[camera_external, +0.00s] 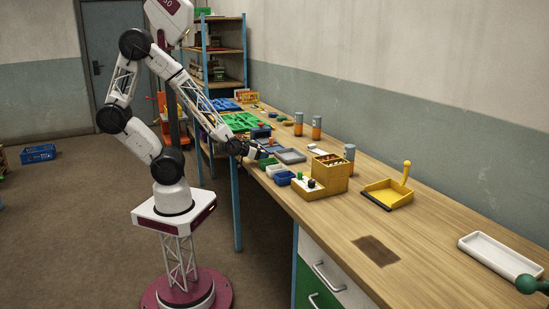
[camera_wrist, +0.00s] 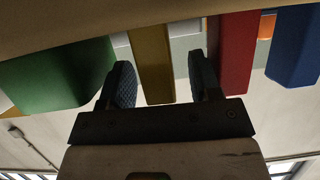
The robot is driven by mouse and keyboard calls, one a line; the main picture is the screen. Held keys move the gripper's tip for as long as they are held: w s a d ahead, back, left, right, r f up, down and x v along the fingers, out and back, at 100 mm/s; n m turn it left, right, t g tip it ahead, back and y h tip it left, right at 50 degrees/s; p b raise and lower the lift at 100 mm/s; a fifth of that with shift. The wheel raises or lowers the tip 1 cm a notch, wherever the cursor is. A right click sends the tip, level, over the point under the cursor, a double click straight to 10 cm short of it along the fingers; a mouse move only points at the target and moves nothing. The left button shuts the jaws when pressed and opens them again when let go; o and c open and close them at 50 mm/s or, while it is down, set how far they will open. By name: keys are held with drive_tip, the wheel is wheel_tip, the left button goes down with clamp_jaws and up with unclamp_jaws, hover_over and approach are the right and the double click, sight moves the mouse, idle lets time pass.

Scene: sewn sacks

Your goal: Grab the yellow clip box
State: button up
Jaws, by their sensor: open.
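In the wrist view, an upright yellow block (camera_wrist: 152,65), perhaps the yellow clip box, shows between the two fingers of my gripper (camera_wrist: 160,82). The fingers are open, with a gap on each side of it; I cannot tell how far beyond the fingertips it stands. In the external view my gripper (camera_external: 262,153) is low over the near edge of the workbench, beside grey and blue trays. That yellow block cannot be made out there. A yellow box with compartments (camera_external: 328,184) stands to the right of my gripper.
In the wrist view a green block (camera_wrist: 58,75) is on the left; red (camera_wrist: 238,50) and blue (camera_wrist: 295,45) blocks are on the right. On the workbench (camera_external: 330,222) are a grey tray (camera_external: 290,156), a yellow dustpan (camera_external: 390,192) and a white tray (camera_external: 500,258).

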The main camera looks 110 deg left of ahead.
drive_tip(key=c, duration=1)
drive_tip(key=shift+r, duration=0.15)
drive_tip(key=shift+r, duration=0.55)
wheel_tip(320, 180, up, 2)
drive_tip(key=s+d+r, duration=0.1)
drive_tip(key=s+d, duration=0.5)
drive_tip(key=s, duration=0.3)
drive_tip(key=shift+d, duration=0.15)
drive_tip(key=shift+s+d+r, duration=0.15)
drive_tip(key=shift+s, duration=0.15)
drive_tip(key=shift+s+d+r, duration=0.1)
drive_tip(key=shift+s+d, duration=0.45)
drive_tip(key=shift+s, duration=0.25)
drive_tip(key=shift+s+d+r, duration=0.1)
drive_tip(key=shift+s+d, duration=0.45)
drive_tip(key=shift+s, duration=0.25)
